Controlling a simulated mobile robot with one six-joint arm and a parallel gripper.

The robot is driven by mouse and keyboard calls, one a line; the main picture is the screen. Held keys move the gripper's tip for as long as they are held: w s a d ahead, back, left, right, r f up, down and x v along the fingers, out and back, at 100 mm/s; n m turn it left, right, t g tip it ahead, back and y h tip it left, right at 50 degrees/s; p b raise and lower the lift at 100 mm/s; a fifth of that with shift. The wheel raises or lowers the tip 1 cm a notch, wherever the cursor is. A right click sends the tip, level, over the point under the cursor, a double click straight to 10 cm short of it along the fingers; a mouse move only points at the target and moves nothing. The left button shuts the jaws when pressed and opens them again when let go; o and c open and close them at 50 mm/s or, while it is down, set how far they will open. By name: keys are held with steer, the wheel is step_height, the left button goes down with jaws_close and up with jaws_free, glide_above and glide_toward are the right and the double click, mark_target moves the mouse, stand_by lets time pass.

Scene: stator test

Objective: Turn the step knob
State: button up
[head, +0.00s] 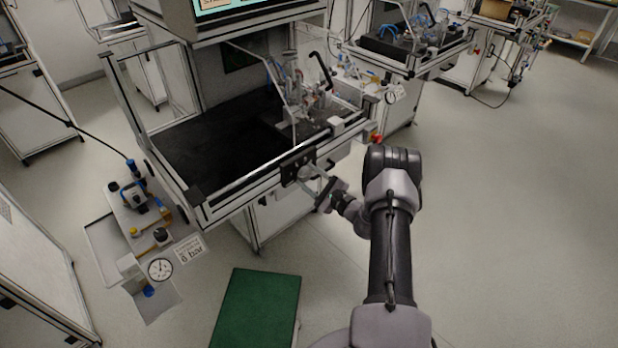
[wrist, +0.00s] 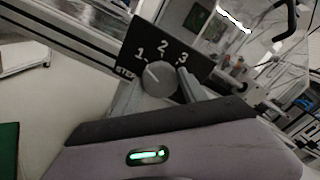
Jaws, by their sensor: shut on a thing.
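The step knob (wrist: 157,80) is a round grey dial on a black panel (wrist: 190,42) marked STEP, with the numbers 1, 2 and 3. A light line on its face points up and left, towards the 1. My gripper (wrist: 160,88) is shut on the knob, one finger on each side of it. In the head view the black panel (head: 297,164) sits on the front rail of the workbench. My gripper (head: 318,184) reaches it from the lower right. The knob itself is too small to make out there.
The workbench (head: 210,150) has a dark top, with a fixture (head: 300,105) at its right. A red button (head: 376,139) is right of the panel. A pneumatic unit with a gauge (head: 160,269) stands at lower left. A green mat (head: 257,308) lies in front. The floor right is clear.

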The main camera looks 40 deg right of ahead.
steer(key=o, duration=1.4)
steer(key=s+p, duration=0.1)
steer(key=s, duration=0.4)
steer(key=s+d+p, duration=0.1)
steer(key=s, duration=0.5)
steer(key=s+d+p, duration=0.1)
steer(key=s, duration=0.5)
steer(key=shift+s+d+p, duration=0.15)
steer(key=shift+d+p, duration=0.05)
steer(key=shift+p, duration=0.15)
